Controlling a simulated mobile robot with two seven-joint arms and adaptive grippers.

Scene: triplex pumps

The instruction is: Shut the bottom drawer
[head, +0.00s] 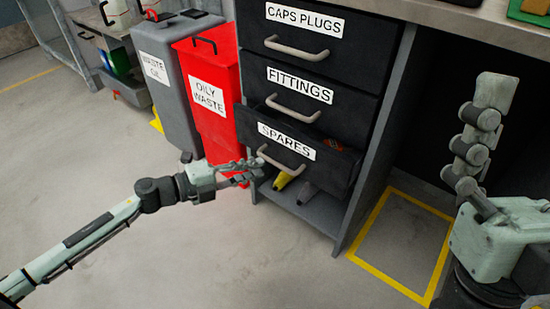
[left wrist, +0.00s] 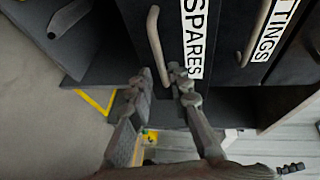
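The bottom drawer, labelled SPARES (head: 325,167), stands partly open, with an orange-red item (head: 332,144) visible inside. Its bar handle (head: 288,167) runs across the front. In the left wrist view the handle (left wrist: 155,42) comes down toward the gap between my fingers. My left gripper (head: 250,173) is at the left end of the handle. In the left wrist view its two fingers (left wrist: 158,90) are apart, with nothing clearly held. Contact with the handle is unclear. My right gripper (head: 485,120) points up at the right, seen edge-on; its opening cannot be judged.
The FITTINGS drawer (head: 333,112) and CAPS PLUGS drawer (head: 330,58) above look shut. A yellow item (head: 283,181) and a grey item (head: 307,192) lie on the low shelf beneath. Red (head: 212,110) and grey bins (head: 168,85) stand left. The floor in front is clear.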

